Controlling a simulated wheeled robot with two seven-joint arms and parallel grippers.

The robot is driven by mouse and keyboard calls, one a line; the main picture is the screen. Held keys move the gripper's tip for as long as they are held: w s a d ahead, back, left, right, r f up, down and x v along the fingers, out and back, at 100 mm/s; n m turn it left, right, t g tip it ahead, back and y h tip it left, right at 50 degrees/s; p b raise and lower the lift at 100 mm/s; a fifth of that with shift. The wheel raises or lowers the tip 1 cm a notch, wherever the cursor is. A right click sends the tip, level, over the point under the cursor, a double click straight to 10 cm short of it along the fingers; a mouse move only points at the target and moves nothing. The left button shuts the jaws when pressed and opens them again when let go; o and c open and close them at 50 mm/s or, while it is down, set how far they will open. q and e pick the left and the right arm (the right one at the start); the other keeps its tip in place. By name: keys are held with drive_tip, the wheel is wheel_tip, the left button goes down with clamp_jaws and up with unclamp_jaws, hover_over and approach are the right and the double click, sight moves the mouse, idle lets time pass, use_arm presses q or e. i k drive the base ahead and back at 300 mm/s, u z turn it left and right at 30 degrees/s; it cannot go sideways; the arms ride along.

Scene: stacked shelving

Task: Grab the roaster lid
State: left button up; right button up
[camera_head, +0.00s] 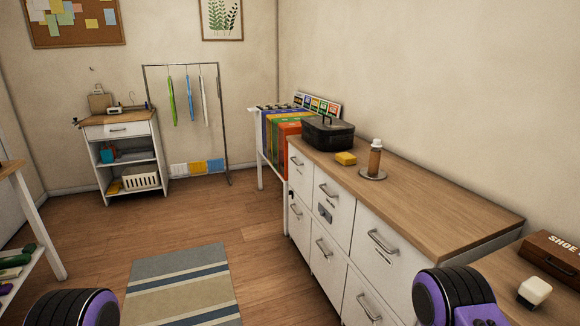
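A black lidded box that looks like the roaster (326,140) stands at the far end of the wooden counter, near the back wall. Its dark lid (316,125) appears to sit closed on top, with a thin handle rising from it. The seam between lid and body is hard to make out. Black and purple parts of my arms show at the bottom left and bottom right edges. Neither gripper's fingers are in view, and nothing of mine is near the roaster.
On the counter (440,203), a yellow sponge-like block (346,159) and a brown bottle (375,160) on a round dish stand nearer than the roaster. White drawers with handles are below. A wooden shoe box (555,258) is at right. The floor (195,228) left of the drawers is open, with a striped rug (180,285).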

sight(324, 124)
drive_tip(key=z, duration=0.25)
drive_tip(key=i, duration=1.25)
drive_tip(key=u, duration=1.15)
drive_tip(key=i, duration=3.15)
drive_tip(key=z, duration=1.6)
